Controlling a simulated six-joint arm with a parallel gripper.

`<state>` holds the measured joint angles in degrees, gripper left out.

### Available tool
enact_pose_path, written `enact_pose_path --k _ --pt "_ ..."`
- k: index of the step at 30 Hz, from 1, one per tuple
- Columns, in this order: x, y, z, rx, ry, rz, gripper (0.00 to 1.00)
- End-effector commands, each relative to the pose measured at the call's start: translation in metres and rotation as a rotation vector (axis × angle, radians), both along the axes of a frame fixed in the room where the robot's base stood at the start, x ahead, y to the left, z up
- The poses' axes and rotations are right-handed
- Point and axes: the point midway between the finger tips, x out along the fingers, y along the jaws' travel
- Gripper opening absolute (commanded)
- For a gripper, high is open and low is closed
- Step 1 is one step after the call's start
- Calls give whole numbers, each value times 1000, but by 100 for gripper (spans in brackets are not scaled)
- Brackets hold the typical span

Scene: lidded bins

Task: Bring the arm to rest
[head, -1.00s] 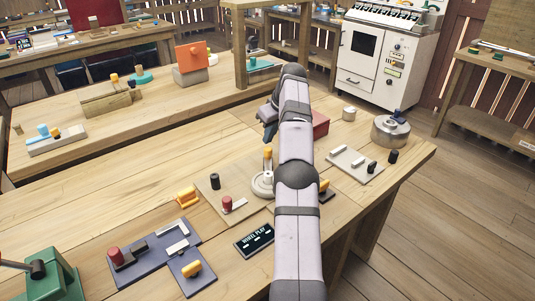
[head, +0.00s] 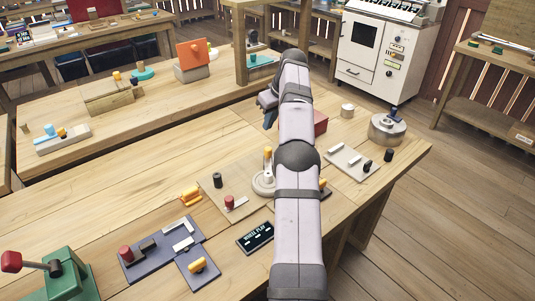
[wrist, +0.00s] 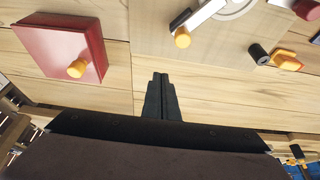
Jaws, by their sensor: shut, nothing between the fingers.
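My gripper (wrist: 160,82) is shut and empty in the wrist view, its dark fingers together above bare wooden tabletop. In the head view my gripper (head: 268,112) shows as a dark shape at the far end of my arm, partly hidden by the arm. A red box (wrist: 62,45) with a yellow knob lies left of the fingers in the wrist view. The red box (head: 320,122) shows just right of my arm in the head view, partly hidden by it.
A blue-grey plate (head: 150,262), a sign (head: 255,237) and a green lever box (head: 68,275) lie at the near left.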

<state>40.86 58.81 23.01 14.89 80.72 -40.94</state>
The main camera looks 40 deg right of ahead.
Motion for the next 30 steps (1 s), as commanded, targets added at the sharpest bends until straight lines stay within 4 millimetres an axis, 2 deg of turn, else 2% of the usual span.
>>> enact_pose_path --k 11,17,23,30 --pt "0 0 0 0 0 0 0" --pt "4 18 8 11 16 -2 0" --pt "9 68 23 38 62 -12 0" --pt "-8 150 38 62 138 -27 0"
